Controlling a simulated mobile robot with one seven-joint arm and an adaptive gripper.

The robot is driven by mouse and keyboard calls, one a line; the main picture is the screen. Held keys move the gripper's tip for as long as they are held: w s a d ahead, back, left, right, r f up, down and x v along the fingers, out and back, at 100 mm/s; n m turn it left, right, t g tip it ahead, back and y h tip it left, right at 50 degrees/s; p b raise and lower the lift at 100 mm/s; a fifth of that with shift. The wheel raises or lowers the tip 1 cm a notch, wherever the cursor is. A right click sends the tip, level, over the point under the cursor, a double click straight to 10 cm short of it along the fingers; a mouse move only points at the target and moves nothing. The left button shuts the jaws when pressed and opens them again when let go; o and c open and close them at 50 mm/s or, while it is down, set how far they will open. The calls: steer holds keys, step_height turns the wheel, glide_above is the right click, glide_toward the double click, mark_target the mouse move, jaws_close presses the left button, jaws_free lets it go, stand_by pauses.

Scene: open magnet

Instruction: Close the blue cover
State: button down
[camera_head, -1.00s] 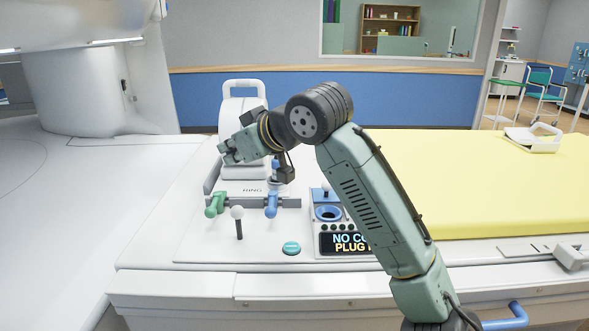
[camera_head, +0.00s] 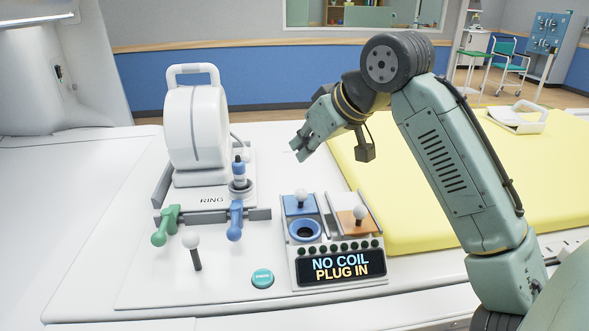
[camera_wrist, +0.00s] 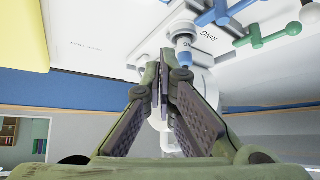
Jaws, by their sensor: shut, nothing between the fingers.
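The blue cover (camera_head: 297,206), a flat plate with a white ball knob (camera_head: 301,196), sits at the back left of the control box in the head view. In front of it a blue-rimmed round socket (camera_head: 305,231) is uncovered. My gripper (camera_head: 299,151) is shut and empty, in the air above and behind the box. In the wrist view my gripper (camera_wrist: 164,75) shows its fingers together, and the blue cover is not in that view.
An orange cover (camera_head: 352,223) with a white knob is beside it. The display (camera_head: 341,269) reads "NO COIL PLUG IN". Left stand a white ring coil (camera_head: 181,128), a blue-and-white plug (camera_head: 239,172), green (camera_head: 167,226) and blue (camera_head: 235,222) levers, and a white-knobbed stick (camera_head: 193,250).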

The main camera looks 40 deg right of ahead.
steer(key=p, duration=0.2)
glide_above(295, 201)
steer(key=w, duration=0.3)
step_height(295, 201, down, 6)
steer(key=shift+w+r, duration=0.1)
steer(key=shift+f, duration=0.4)
steer(key=shift+s+d+f+p, duration=0.15)
steer(key=shift+s+p, duration=0.4)
steer(key=shift+s, duration=0.6)
steer(key=shift+s+f, duration=0.3)
steer(key=shift+s, duration=0.2)
steer(key=shift+a, duration=0.2)
